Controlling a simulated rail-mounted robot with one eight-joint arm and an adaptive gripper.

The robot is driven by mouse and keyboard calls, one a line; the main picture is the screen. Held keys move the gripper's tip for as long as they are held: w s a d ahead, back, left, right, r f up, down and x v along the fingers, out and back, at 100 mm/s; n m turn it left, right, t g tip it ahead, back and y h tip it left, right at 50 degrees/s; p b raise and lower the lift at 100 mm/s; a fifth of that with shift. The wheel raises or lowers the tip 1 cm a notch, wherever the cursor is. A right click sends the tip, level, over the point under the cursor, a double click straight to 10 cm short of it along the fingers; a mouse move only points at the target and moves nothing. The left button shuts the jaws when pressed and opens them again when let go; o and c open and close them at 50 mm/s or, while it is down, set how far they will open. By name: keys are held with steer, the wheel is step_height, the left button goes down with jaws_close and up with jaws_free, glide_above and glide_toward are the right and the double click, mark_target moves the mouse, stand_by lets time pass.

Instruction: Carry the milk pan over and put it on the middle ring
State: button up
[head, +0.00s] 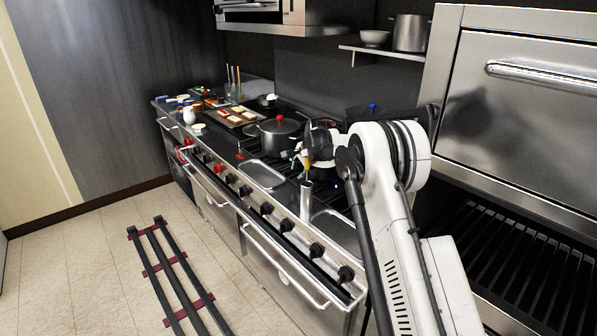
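My gripper (299,157) is over the near part of the range top, just right of a dark lidded pot with a red knob (278,138). My wrist and arm cover much of it, and its fingers are too small to read as open or shut. A grey metal handle-like piece (306,200) stands out below my gripper at the range's front edge. It may belong to the milk pan, but I cannot tell; no pan body shows there. The middle ring cannot be made out clearly behind the pot and my arm.
The range (224,202) has several knobs and front rails. Farther along are a tray of food (234,117), a small dark pan (267,101), a white jug (189,116) and a utensil holder (233,91). A shelf (385,52) holds a bowl and a pot. A floor rack (165,270) lies left.

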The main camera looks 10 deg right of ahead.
steer(key=shift+r, duration=0.1)
steer(key=b+v, duration=0.1)
steer(key=v, duration=1.1)
